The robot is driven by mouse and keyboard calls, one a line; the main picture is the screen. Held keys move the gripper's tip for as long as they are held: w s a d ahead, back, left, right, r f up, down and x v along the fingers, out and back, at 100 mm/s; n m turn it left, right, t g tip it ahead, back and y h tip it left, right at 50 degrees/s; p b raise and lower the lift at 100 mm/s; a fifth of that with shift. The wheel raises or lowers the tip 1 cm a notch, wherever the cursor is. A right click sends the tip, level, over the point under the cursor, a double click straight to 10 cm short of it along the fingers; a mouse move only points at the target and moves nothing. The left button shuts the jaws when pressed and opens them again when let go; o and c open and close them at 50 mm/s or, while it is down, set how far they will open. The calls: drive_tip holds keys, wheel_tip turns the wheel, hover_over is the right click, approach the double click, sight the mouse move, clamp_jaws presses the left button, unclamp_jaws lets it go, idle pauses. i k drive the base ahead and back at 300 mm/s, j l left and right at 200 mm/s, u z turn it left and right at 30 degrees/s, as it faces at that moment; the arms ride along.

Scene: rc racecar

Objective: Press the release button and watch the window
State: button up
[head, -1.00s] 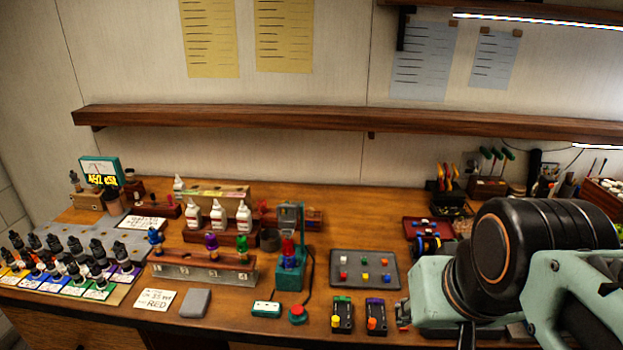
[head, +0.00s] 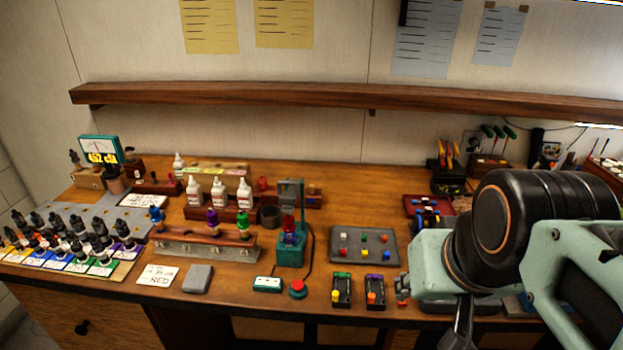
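A red domed button (head: 297,286) on a small teal base sits near the bench's front edge. A dark cable runs from near it up toward a teal stand (head: 291,250) holding a red and purple piece. A small teal box with a pale face (head: 267,284), possibly a window, lies left of the button; its face is too small to read. My arm fills the lower right. A dark part of my gripper (head: 459,328) seems to show at the bottom edge, right of the button; its fingertips are not clear.
Two small black holders (head: 342,290) with colored knobs stand right of the button. Behind them is a grey tray (head: 363,245) with colored cubes. A grey block (head: 197,279) lies to the left. Dropper bottles (head: 75,245) crowd the far left. A wooden shelf (head: 300,97) spans the wall.

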sight(297, 286)
drive_tip(key=u, duration=0.75)
drive_tip(key=i+j+z, duration=0.1)
drive_tip(key=j+z, duration=0.2)
drive_tip(key=j, duration=0.1)
